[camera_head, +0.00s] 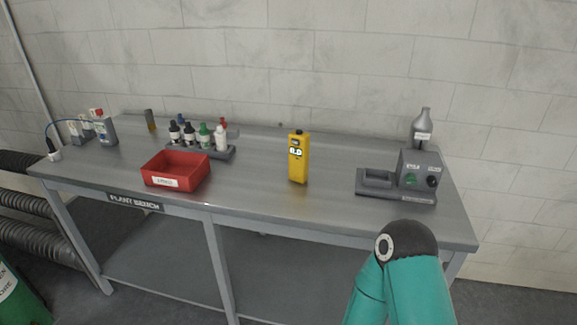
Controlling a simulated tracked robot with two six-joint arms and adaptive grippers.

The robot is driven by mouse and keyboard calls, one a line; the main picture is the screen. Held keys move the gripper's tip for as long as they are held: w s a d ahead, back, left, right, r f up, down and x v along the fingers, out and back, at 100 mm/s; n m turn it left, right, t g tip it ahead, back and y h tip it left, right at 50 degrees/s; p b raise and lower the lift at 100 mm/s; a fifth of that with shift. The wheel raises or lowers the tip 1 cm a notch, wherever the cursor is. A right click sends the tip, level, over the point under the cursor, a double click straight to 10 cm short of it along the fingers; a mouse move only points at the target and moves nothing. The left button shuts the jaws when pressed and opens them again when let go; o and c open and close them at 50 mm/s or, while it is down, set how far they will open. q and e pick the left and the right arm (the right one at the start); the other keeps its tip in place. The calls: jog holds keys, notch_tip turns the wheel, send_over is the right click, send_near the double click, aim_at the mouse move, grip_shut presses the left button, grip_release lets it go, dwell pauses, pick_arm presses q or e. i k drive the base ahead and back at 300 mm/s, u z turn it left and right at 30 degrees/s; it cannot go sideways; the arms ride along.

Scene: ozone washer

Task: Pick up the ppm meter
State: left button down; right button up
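The ppm meter appears to be the yellow handheld device (298,166) with a small lit display and a dark top. It stands upright near the middle of the grey bench (262,197), with nothing touching it. A teal link of one of my arms rises at the lower right, in front of the bench. Neither gripper shows in this view.
A red bin (176,174) sits left of the meter. Behind it is a rack (222,154) of several bottles. At the right are a grey device (407,177) with knobs and a silver bottle (423,128). The bench around the meter is clear.

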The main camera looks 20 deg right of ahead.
aim_at(298, 156)
jog(key=z, duration=0.15)
jog(key=i, duration=0.9)
jog(key=u, duration=0.05)
